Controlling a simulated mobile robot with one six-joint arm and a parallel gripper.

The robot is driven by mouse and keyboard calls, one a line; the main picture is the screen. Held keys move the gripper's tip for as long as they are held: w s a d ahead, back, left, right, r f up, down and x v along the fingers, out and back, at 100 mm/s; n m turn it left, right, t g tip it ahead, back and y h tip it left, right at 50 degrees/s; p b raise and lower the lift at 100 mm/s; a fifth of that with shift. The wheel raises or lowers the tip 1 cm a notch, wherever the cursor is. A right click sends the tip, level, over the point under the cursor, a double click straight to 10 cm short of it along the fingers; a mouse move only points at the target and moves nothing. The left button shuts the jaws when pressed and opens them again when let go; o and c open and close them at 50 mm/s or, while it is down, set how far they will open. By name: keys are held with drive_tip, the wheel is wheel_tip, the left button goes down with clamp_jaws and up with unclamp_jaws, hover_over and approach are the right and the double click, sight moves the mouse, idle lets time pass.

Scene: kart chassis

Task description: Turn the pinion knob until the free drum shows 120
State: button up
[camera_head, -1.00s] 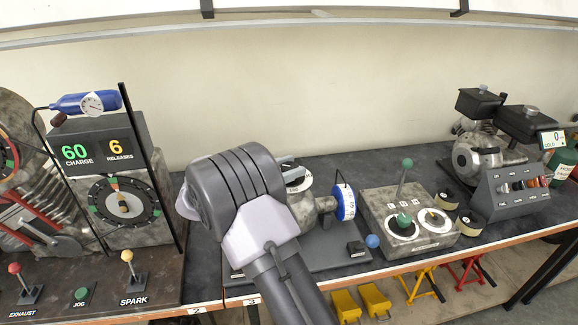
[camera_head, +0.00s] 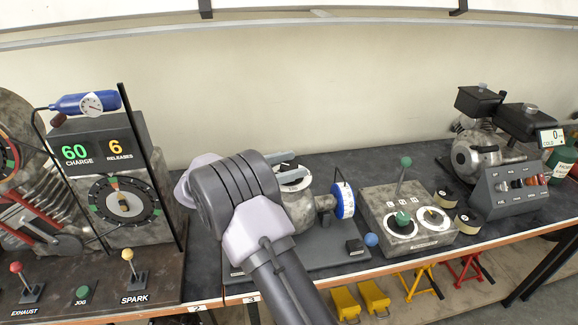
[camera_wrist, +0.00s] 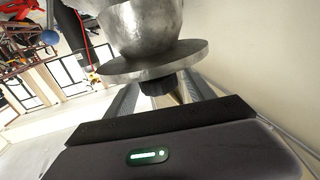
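The metal housing (camera_head: 301,214) stands on a dark base plate on the bench, partly behind my arm. A white drum with a blue rim (camera_head: 343,201) sits on its right side; its reading is too small to make out. A white dial face with a dark pointer (camera_head: 292,178) shows on top. In the wrist view, a round flange (camera_wrist: 152,61) carries a short black knob (camera_wrist: 157,88). My gripper (camera_wrist: 163,93) has its fingers on either side of that knob; whether they touch it is unclear. In the head view my arm hides the gripper and the knob.
A grey control box (camera_head: 408,217) with a lever and two dials stands right of the housing. A blue ball (camera_head: 371,240) is at the base plate's right edge. A charge panel with a dial (camera_head: 122,202) stands to the left. The wall is behind.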

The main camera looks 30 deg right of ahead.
sight(289, 165)
wheel_tip(289, 165, up, 4)
drive_tip(key=p, duration=0.3)
drive_tip(key=s+a+p, duration=0.2)
drive_tip(key=s, duration=0.5)
drive_tip(key=s+a+p, duration=0.2)
drive_tip(key=s+p, duration=0.1)
drive_tip(key=s, duration=0.5)
drive_tip(key=shift+s+a+r, duration=0.2)
drive_tip(key=shift+a+r, duration=0.1)
drive_tip(key=shift+r, duration=0.15)
